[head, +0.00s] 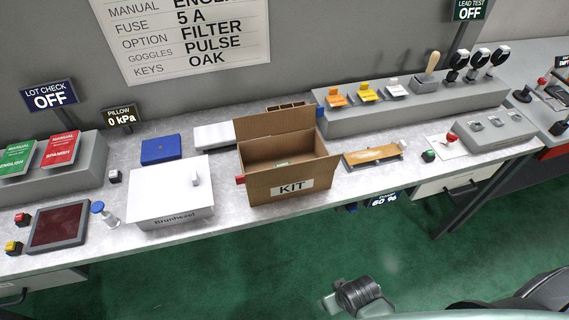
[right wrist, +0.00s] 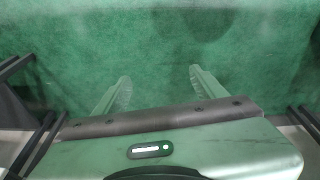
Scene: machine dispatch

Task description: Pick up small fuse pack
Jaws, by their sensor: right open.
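Three small packs with flat tabs, orange (head: 337,100), yellow (head: 369,94) and white (head: 396,91), stand in a row on the grey raised block at the back right in the head view. I cannot read their labels or tell which one is the small fuse pack. My right gripper (right wrist: 157,88) is open and empty in the right wrist view, with its two fingers wide apart above the green floor. None of the packs shows in the right wrist view. My left gripper is not in view.
An open cardboard KIT box (head: 262,187) stands at the middle of the bench, with a small item inside. A white lidded case (head: 165,208) is to its left. A wooden-topped tray (head: 371,157) lies to its right. Dark-knobbed handles (head: 479,62) rise beside the packs.

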